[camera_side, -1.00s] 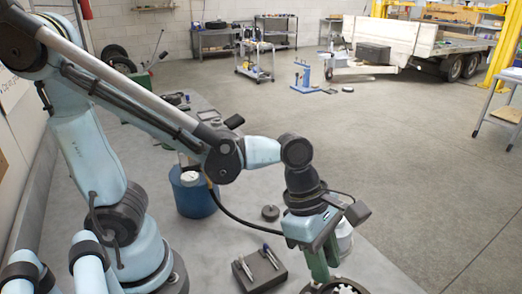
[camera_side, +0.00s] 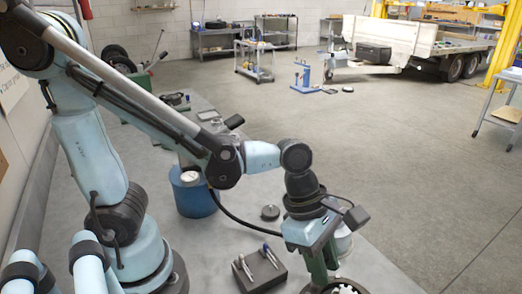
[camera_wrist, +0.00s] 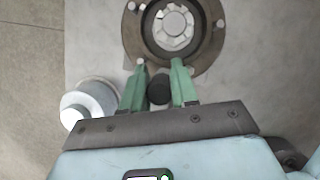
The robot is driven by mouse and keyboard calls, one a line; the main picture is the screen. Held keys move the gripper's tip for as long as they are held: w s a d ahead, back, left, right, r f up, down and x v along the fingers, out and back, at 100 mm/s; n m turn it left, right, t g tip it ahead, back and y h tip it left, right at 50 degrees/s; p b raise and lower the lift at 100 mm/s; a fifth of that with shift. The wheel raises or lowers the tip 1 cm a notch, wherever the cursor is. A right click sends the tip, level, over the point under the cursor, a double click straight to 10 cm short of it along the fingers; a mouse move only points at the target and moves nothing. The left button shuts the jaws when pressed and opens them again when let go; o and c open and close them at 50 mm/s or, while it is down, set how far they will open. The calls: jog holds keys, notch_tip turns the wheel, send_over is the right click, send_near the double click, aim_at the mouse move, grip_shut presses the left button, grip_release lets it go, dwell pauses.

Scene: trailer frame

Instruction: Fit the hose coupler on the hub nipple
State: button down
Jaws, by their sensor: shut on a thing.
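My gripper (camera_wrist: 158,82) has two green fingers, closed on a dark round piece between them, which I take to be the hose coupler (camera_wrist: 159,90). In the side view my gripper (camera_side: 319,272) is low at the bottom edge, beside the hub (camera_side: 345,287), which is cut off by the frame. In the wrist view the hub (camera_wrist: 208,50) is a dark ring with a pale centre, just beyond the fingertips. A black hose (camera_side: 238,215) runs from the blue drum towards the gripper. I cannot make out the nipple, nor whether the coupler touches the hub.
A blue drum (camera_side: 193,196) stands left of the gripper. A dark block with hand tools (camera_side: 262,270) and a small dark disc (camera_side: 270,212) lie on the grey surface. A whitish canister (camera_wrist: 89,101) stands left of the fingers.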

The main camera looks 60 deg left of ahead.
jog(key=shift+f, duration=0.55)
dwell(1.4)
jog(key=c, duration=0.8)
grip_release()
jog(key=shift+d, duration=0.1)
jog(key=shift+s, duration=0.1)
jog(key=shift+c, duration=1.2)
jog(key=shift+r, duration=0.15)
jog(key=o, duration=0.6)
jog(key=shift+r, duration=0.5)
jog(key=shift+o, duration=0.2)
jog(key=shift+r, duration=2.9)
